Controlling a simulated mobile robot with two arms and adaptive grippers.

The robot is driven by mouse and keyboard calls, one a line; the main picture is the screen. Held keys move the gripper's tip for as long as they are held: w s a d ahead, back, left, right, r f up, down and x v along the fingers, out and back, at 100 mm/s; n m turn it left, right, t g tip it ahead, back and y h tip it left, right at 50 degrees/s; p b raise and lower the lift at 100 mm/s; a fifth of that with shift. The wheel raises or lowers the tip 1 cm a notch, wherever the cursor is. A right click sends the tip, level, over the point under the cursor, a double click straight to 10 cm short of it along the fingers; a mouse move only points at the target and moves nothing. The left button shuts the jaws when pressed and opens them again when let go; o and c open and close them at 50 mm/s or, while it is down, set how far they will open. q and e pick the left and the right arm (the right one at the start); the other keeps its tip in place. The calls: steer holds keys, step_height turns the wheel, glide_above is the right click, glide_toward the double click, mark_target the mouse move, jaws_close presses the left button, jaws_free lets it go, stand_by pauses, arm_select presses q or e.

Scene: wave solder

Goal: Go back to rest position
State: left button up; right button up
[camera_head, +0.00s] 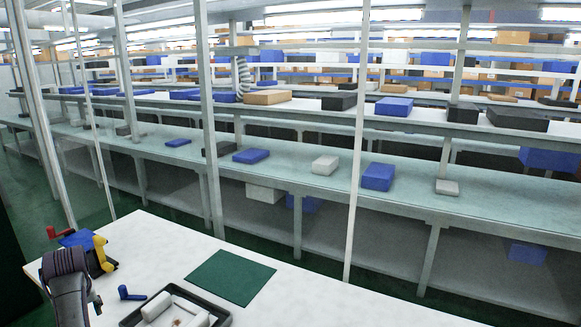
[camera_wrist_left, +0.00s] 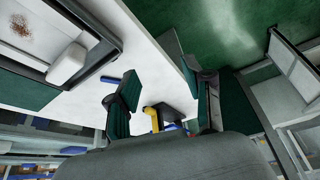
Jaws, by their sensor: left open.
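My left gripper (camera_wrist_left: 160,92) is open in the left wrist view. Its two dark fingers stand apart with nothing between them. In the head view my left arm (camera_head: 66,275) reaches over the left end of the white table (camera_head: 315,292); its fingertips are hard to make out there. A yellow-handled item (camera_head: 102,256), a red-handled item (camera_head: 60,232) and a blue item (camera_head: 77,238) are just behind the arm. The yellow one also shows beyond the fingers in the wrist view (camera_wrist_left: 153,119). My right gripper is not in view.
A small blue item (camera_head: 131,293) lies beside a black tray (camera_head: 131,321) with white blocks (camera_head: 157,306) and brown bits. A green mat (camera_head: 231,277) lies behind the tray. The table is clear right of the mat. Metal posts and long shelves with boxes stand behind.

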arm_select(q)
steer(key=s+d+f+m, duration=0.5)
steer(key=s+d+f, duration=0.5)
steer(key=s, duration=0.3)
steer(key=s+d+f+m+h, duration=0.2)
steer(key=s+d+m+h, duration=0.3)
steer(key=s+d, duration=1.45)
step_height(320, 180, down, 23)
steer(key=s+m+y, duration=0.1)
steer(key=s+a+f+g, duration=0.2)
steer(key=s+a+f, duration=0.1)
steer(key=s+f, duration=1.4)
steer(key=shift+s+f, duration=0.4)
steer(key=shift+f, duration=0.25)
